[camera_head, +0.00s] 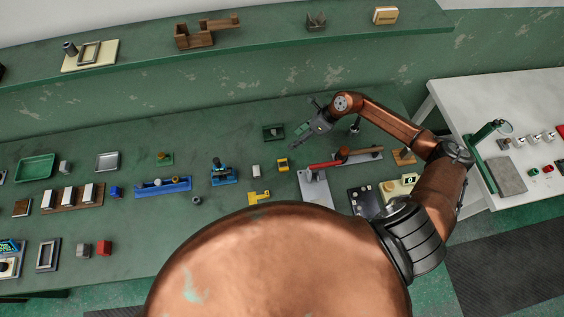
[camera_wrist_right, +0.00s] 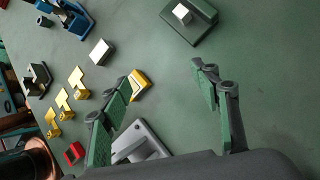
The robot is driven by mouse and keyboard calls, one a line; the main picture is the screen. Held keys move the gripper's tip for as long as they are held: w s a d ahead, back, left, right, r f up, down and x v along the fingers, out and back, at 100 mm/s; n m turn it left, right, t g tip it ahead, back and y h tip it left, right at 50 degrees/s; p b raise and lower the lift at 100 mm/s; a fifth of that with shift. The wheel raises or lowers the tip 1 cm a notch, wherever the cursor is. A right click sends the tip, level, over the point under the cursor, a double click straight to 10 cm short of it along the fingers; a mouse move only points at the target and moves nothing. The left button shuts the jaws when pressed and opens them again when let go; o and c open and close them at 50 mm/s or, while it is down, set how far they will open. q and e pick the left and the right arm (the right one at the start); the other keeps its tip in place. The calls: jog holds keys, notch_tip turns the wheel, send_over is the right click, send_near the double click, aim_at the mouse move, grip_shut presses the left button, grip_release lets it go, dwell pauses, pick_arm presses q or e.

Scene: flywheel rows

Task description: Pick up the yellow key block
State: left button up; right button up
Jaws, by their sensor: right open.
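A small yellow block (camera_head: 283,164) with a darker part in it lies on the green bench, below my right gripper in the head view. In the right wrist view this yellow block (camera_wrist_right: 140,84) lies just beside the left fingertip, with a pale strip on it. A stepped yellow piece (camera_head: 259,197) lies nearer to me; the wrist view shows yellow stepped shapes (camera_wrist_right: 62,101) at left. I cannot tell for sure which is the key block. My right gripper (camera_head: 303,125) is open and empty above the bench; its fingers (camera_wrist_right: 162,74) are spread wide. My left gripper is not in view.
A green block with a pale knob (camera_head: 273,132) stands near the right gripper. A white block (camera_head: 256,170) and a blue device (camera_head: 223,173) are left of the yellow block. A grey plate (camera_head: 314,188) with a red-handled tool is at right. Bare bench lies behind.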

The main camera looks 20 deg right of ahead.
aim_at(282, 164)
jog(key=s+a+n, duration=0.1)
jog(key=a+n, duration=0.1)
jog(key=s+a+f+n+g+h+p, duration=0.1)
jog(key=s+a+n, duration=0.1)
jog(key=s+a+f+n+h, duration=0.1)
jog(key=s+a+n, duration=0.1)
jog(key=shift+n+g, duration=0.4)
jog(key=p+x, duration=0.1)
jog(key=x, duration=0.1)
jog(key=p+x, duration=0.1)
jog(key=x, duration=0.2)
jog(key=shift+d, duration=0.25)
jog(key=shift+f, duration=0.4)
jog(key=shift+c, duration=0.4)
jog(key=shift+r, duration=0.1)
jog(key=c, duration=1.5)
